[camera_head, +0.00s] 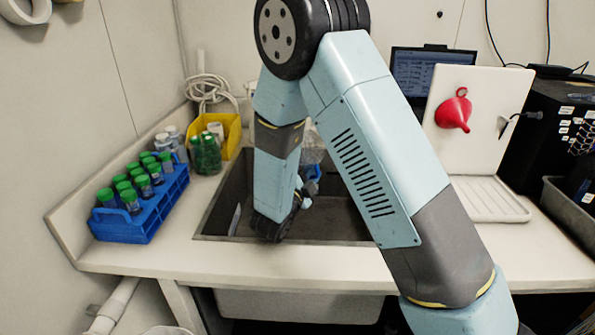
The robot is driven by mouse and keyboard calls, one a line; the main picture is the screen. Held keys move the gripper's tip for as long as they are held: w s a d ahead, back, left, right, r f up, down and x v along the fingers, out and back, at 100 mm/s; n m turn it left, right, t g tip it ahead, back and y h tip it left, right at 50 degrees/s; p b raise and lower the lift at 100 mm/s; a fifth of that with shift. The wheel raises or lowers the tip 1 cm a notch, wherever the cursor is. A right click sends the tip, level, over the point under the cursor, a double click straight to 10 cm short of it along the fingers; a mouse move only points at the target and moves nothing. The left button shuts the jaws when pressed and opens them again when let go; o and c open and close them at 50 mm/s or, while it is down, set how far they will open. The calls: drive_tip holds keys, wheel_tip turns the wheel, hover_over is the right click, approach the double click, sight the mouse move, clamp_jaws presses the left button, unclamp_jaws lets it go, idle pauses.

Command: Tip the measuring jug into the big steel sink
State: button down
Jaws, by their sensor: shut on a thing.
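The big steel sink (348,224) is a dark rectangular basin set into the pale counter, in the middle of the picture. My arm reaches over it, and my gripper (304,190) is above the basin, partly hidden by my wrist. The gripper is shut on the measuring jug (312,152), of which only a clear part shows between my arm links, with a blue part beside the fingers. The jug's tilt and contents cannot be made out.
A blue rack (128,228) with green-capped bottles stands left of the sink. A white drying board (478,115) holding a red funnel (454,112) stands right. The front counter strip is clear.

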drive_tip(key=shift+w+a+r+m, duration=0.1)
drive_tip(key=shift+a+r+m, duration=0.05)
drive_tip(key=shift+m, duration=0.35)
drive_tip(key=shift+w+a+r+m, duration=0.1)
drive_tip(key=shift+a+m, duration=0.05)
drive_tip(key=shift+m, duration=0.35)
drive_tip(key=shift+h, duration=0.3)
drive_tip(key=shift+w+a+r+m+g, duration=0.1)
drive_tip(key=shift+a+r+m+g, duration=0.05)
drive_tip(key=shift+m, duration=0.4)
drive_tip(key=shift+w+a+r+m+g, duration=0.1)
drive_tip(key=shift+r+m+g, duration=0.05)
drive_tip(key=shift+m, duration=0.4)
drive_tip(key=shift+w+a+r+m+h, duration=0.1)
drive_tip(key=shift+a+r+m+h, duration=0.1)
drive_tip(key=shift+m, duration=0.3)
drive_tip(key=shift+w+a+r+m+h, duration=0.1)
drive_tip(key=shift+r+m, duration=0.1)
drive_tip(key=shift+m, duration=0.3)
drive_tip(key=shift+s+d+f+n+y, duration=0.15)
drive_tip(key=shift+d+f+n, duration=0.1)
drive_tip(key=shift+n, duration=0.5)
drive_tip(key=shift+s+d+f+n+y, duration=0.15)
drive_tip(key=shift+d+f+n+y, duration=0.1)
drive_tip(key=shift+n, duration=0.55)
drive_tip(key=shift+s+d+f+n+y, duration=0.15)
drive_tip(key=shift+f+n, duration=0.1)
drive_tip(key=shift+n, duration=0.5)
